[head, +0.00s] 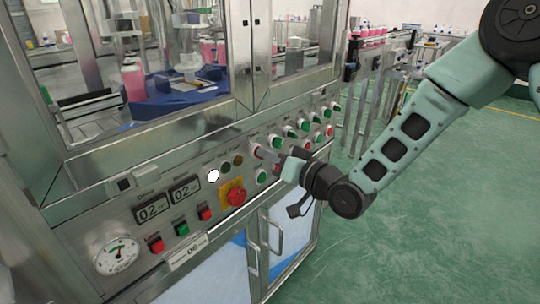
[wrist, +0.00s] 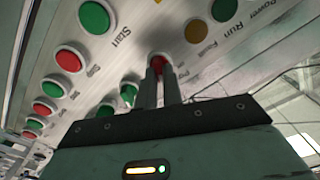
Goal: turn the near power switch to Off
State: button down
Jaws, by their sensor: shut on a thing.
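The near power switch (wrist: 157,62) is a red knob in a pale ring on the steel control panel. In the wrist view it sits between the tips of my gripper (wrist: 164,75), whose two fingers are shut on it. In the head view my gripper (head: 266,154) reaches the panel from the right, at the near end of the upper switch row. The switch's ring (head: 255,149) shows there, partly covered by the fingers. The knob's pointer and its Off mark cannot be made out.
Green knobs (head: 289,131) continue along the row to the right, with red and green buttons below. A red emergency stop (head: 236,195) on a yellow plate is lower left of my gripper. Indicator lamps (head: 225,168) are just left. The floor (head: 420,220) at right is clear.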

jog(key=shift+s+a+n+b, duration=0.1)
jog(key=shift+s+n+b, duration=0.05)
jog(key=shift+n+b, duration=5.9)
jog(key=c, duration=1.5)
grip_release()
jog(key=shift+c, duration=0.2)
